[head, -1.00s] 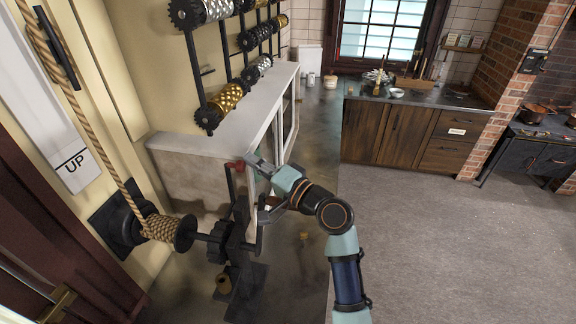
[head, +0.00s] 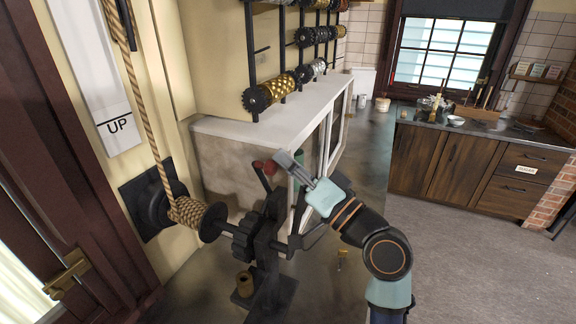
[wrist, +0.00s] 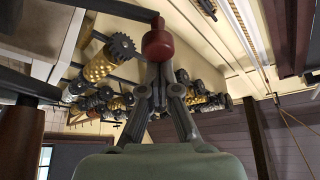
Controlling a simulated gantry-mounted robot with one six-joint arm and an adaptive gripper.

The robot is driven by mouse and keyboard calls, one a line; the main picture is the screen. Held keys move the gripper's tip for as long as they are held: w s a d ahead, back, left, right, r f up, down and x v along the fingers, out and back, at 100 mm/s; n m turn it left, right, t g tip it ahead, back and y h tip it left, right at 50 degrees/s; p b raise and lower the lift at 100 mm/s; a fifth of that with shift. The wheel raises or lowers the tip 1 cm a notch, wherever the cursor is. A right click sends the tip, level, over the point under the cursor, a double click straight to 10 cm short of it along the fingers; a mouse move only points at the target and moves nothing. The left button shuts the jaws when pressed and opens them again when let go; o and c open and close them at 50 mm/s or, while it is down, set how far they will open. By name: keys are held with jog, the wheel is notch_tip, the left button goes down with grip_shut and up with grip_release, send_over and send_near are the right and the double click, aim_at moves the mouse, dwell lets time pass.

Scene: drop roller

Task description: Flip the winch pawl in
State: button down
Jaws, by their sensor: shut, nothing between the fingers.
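The winch stands at lower left in the head view, with a dark post (head: 268,250), a toothed gear (head: 243,238) and a rope-wound drum (head: 198,217). A short dark lever with a red knob (head: 264,167) rises at the top of the post; it looks like the pawl lever, though where it meets the gear is unclear. My gripper (head: 284,158) is shut and empty, just right of the knob in the head view. In the wrist view, the red knob (wrist: 158,44) appears just beyond my shut fingertips (wrist: 159,70); I cannot tell whether they touch.
A long white-topped cabinet (head: 265,128) stands behind the winch. A rack of metal rollers (head: 275,90) hangs above it. A rope (head: 148,110) runs down the wall to the drum beside an UP sign (head: 119,126). Open floor (head: 470,270) lies to the right.

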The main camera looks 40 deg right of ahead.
jog(key=shift+f, duration=0.1)
dwell(0.3)
jog(key=s+d, duration=0.3)
jog(key=s, duration=0.5)
jog(key=shift+s+d, duration=0.25)
jog(key=shift+s, duration=0.15)
